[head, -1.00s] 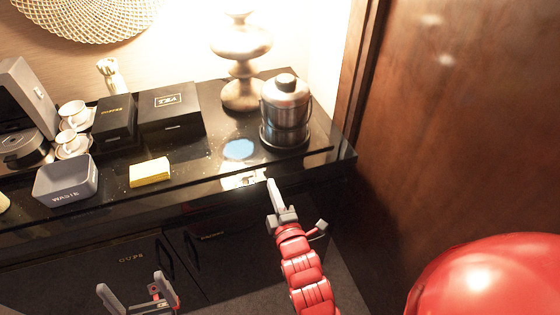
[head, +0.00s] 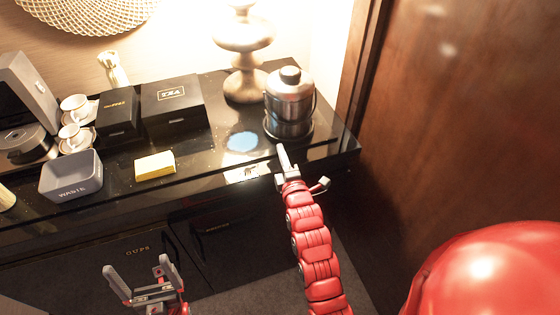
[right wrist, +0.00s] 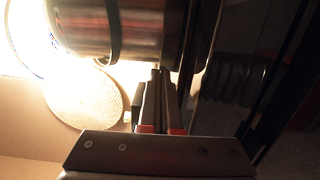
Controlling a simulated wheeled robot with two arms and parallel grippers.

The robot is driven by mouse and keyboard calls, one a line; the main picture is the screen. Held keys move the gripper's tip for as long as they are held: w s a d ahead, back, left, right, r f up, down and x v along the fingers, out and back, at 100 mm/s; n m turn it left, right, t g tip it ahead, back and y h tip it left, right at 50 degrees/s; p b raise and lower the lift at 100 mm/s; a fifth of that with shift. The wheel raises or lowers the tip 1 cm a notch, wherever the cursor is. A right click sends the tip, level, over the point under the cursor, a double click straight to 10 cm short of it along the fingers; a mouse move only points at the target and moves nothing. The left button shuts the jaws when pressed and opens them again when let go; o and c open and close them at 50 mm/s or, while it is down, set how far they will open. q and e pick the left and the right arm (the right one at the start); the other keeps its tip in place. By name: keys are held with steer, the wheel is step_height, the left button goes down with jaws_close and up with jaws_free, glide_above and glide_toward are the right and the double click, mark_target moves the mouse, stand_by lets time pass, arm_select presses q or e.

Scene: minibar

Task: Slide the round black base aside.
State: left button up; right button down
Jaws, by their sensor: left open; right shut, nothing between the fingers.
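The round black base (head: 304,136) sits on the black counter near its right end. A shiny metal ice bucket (head: 289,100) stands upright on it, and in the right wrist view the bucket (right wrist: 145,28) fills the top. My right gripper (head: 282,148) is shut and empty, its tips at the front edge of the base. In the right wrist view its fingers (right wrist: 158,78) reach close to the bucket's lower end; I cannot tell whether they touch the base. My left gripper (head: 143,272) is open and empty, low in front of the cabinet.
A lamp (head: 245,85) stands behind and left of the bucket. A blue round patch (head: 242,141) shows on the counter left of the base. A brown wooden panel (head: 455,110) rises at right.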

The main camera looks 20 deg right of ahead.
mark_target(293, 138)
steer(key=shift+w+d, duration=0.5)
steer(key=shift+d, duration=0.1)
steer(key=shift+w+d+f+b, duration=0.1)
steer(key=shift+w+d+b, duration=0.15)
steer(key=shift+b, duration=0.1)
steer(key=w+d+b, duration=0.2)
steer(key=shift+w+d, duration=0.3)
steer(key=shift+d, duration=0.1)
steer(key=shift+w+d, duration=0.15)
steer(key=shift+d, duration=0.05)
